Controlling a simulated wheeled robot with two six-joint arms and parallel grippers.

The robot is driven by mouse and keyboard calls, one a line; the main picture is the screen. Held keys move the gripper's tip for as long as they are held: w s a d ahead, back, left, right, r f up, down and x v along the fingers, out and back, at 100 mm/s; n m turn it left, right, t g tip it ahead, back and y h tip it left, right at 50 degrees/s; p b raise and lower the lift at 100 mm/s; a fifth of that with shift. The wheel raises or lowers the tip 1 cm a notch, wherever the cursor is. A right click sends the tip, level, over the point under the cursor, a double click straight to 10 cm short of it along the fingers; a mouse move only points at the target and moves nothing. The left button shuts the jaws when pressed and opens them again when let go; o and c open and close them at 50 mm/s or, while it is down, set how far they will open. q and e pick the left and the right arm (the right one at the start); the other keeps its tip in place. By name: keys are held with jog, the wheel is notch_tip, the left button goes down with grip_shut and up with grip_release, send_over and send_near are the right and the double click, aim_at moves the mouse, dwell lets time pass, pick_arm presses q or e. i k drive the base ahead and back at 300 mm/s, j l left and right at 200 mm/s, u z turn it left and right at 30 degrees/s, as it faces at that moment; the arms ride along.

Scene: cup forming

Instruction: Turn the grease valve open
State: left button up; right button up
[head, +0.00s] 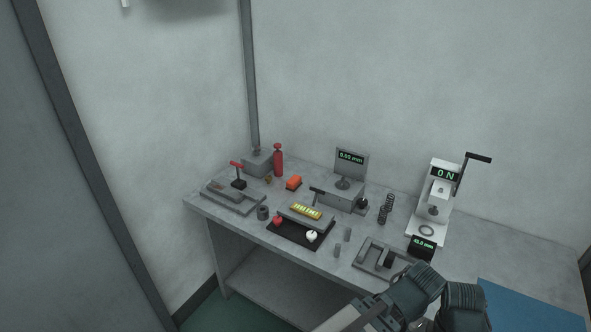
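A small valve-like fitting with a red lever handle (237,165) stands on a dark block at the left end of the table. Its block sits on a flat grey fixture (228,197). A grey box (257,163) with a small knob on top stands behind it, beside a red bottle (278,160). I cannot tell for certain which of these is the grease valve, nor whether it is open. Parts of my arm show at the bottom right, well away from the left end. No gripper fingertips show in the head view.
A blue mat (530,308) lies at the right. Walls close in behind.

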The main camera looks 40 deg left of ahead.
aim_at(268, 179)
jog(key=j+z, duration=0.3)
jog(key=j, duration=2)
